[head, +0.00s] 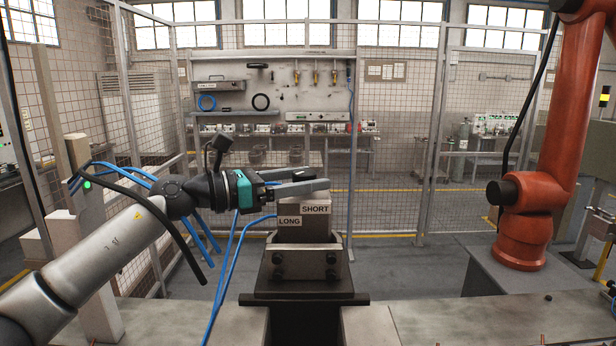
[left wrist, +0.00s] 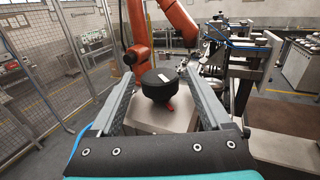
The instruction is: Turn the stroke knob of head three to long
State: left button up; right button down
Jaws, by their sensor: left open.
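A grey head block (head: 305,228) stands on a dark mount in front of me. Its front carries a LONG label (head: 289,221) on the left and a SHORT label (head: 315,209) on the right. My left gripper (head: 318,182) reaches in from the left, level, over the top of the block. In the left wrist view its open fingers stand on either side of a round black knob (left wrist: 160,84) with a white mark on top and a red pointer (left wrist: 170,106) below. Small gaps show beside the knob. In the head view the fingers hide most of the knob. My right gripper is not in view.
An orange robot arm (head: 529,208) stands on a grey base at the right. Blue hoses (head: 222,275) hang left of the block. A mesh fence (head: 400,130) and a workbench lie behind. The pale table (head: 440,322) is mostly clear on the right.

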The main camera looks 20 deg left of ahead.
pick_arm(q)
jog(key=c, duration=0.4)
grip_shut()
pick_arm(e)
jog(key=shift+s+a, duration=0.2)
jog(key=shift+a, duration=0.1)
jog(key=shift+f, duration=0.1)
